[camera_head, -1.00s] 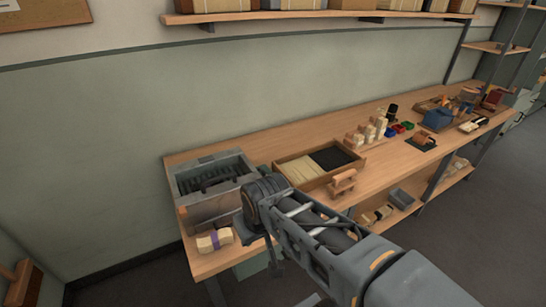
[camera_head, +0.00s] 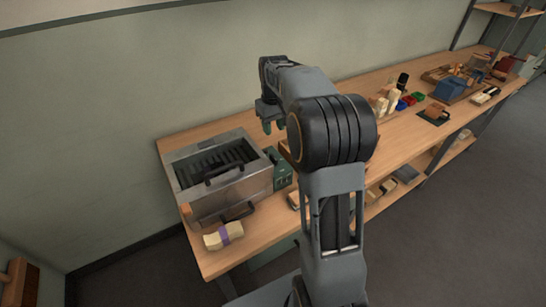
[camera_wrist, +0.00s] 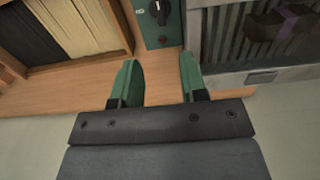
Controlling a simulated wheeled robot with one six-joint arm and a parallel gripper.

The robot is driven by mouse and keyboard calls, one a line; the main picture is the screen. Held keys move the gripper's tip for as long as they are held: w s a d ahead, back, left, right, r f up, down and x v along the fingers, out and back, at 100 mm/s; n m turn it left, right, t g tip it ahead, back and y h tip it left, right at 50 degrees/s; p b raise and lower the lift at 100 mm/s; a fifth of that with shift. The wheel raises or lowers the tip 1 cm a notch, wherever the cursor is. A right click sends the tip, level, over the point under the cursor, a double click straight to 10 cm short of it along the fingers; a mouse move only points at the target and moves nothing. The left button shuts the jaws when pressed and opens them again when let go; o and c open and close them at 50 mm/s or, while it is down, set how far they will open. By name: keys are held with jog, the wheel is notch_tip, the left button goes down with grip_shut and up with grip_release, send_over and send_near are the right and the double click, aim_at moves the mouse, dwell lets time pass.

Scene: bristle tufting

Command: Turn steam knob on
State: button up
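The steam knob (camera_wrist: 160,10) is a black round dial with a pale pointer mark, on the face of a green box (camera_wrist: 143,28). It shows at the top edge of the wrist view, partly cut off. The green box also shows in the head view (camera_head: 284,178), beside the metal steam box (camera_head: 226,190); the knob is too small to make out there. My gripper (camera_wrist: 158,62) is open and empty, its two green fingers spread apart. The knob lies beyond the fingertips, apart from them. In the head view my gripper (camera_head: 273,125) hangs above the back of the bench.
The metal steam box (camera_wrist: 228,60) with a ribbed interior stands right of the green box in the wrist view. A wooden tray (camera_wrist: 120,42) of bristles lies left. A banded pale bundle (camera_head: 223,236) sits at the bench's front. The wall (camera_head: 120,100) is close behind.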

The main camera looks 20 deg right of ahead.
aim_at(273, 157)
notch_tip(273, 157, down, 13)
jog(key=shift+f, duration=0.2)
dwell(0.3)
grip_shut()
dwell(0.4)
